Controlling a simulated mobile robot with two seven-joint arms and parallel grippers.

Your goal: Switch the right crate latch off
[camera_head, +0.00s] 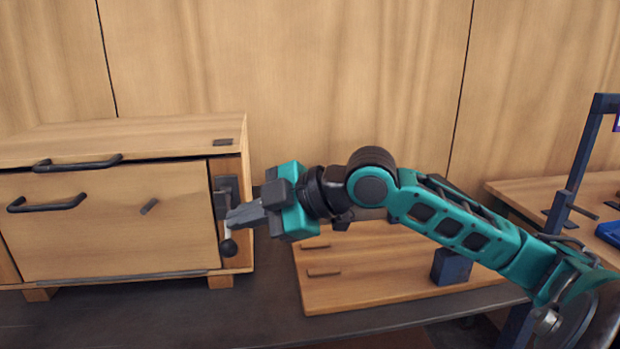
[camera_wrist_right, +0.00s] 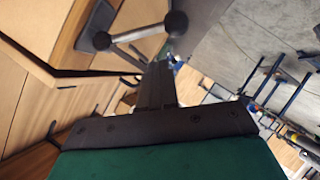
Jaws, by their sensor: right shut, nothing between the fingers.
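The wooden crate (camera_head: 110,235) stands at the left in the head view. The right crate latch has a dark mount on the crate's right front post and a short pale lever ending in a black ball knob (camera_head: 228,247), which hangs downward. The wrist view shows the lever's metal rod and its ball knob (camera_wrist_right: 176,23) near the fingertips. My right gripper (camera_head: 236,216) is shut and empty, its fingers pointing left at the latch and partly hiding the lever. In the wrist view the closed fingers (camera_wrist_right: 160,80) end close to the knob; contact is unclear. My left gripper is out of view.
The crate front has dark bar handles (camera_head: 48,203). A low wooden panel (camera_head: 350,285) with small handles lies right of the crate, under my right arm. A wooden table with a blue item (camera_head: 608,236) and a dark frame (camera_head: 585,150) stand at the far right.

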